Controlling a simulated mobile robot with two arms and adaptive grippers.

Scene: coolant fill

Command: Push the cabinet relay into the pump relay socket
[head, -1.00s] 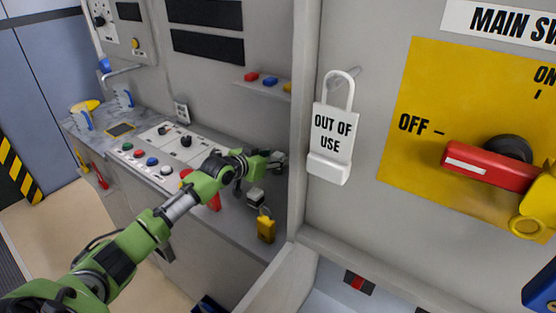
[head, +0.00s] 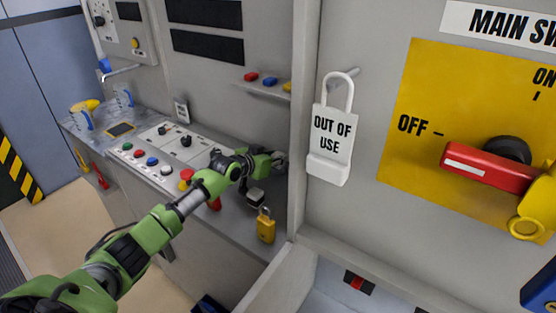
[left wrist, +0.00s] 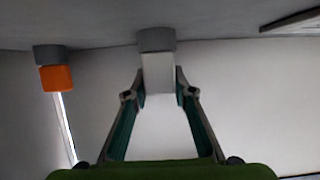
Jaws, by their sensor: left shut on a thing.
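My left gripper (head: 279,160) reaches over the counter to the cabinet wall at the back. In the left wrist view its two fingers (left wrist: 158,88) are closed on the sides of a white block, the relay (left wrist: 158,72). The far end of the relay meets a grey socket (left wrist: 156,39) on the wall. I cannot tell how deep it sits. Left of it, an orange block (left wrist: 56,78) is in a similar grey socket (left wrist: 49,54). In the head view the gripper hides the relay and socket. My right gripper is not in view.
A yellow padlock (head: 266,229) and a small grey-and-black block (head: 255,197) are below the gripper. A control panel (head: 152,157) with buttons lies left of it. The divider (head: 299,120) stands close on the right. A shelf (head: 268,90) holds coloured pieces above.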

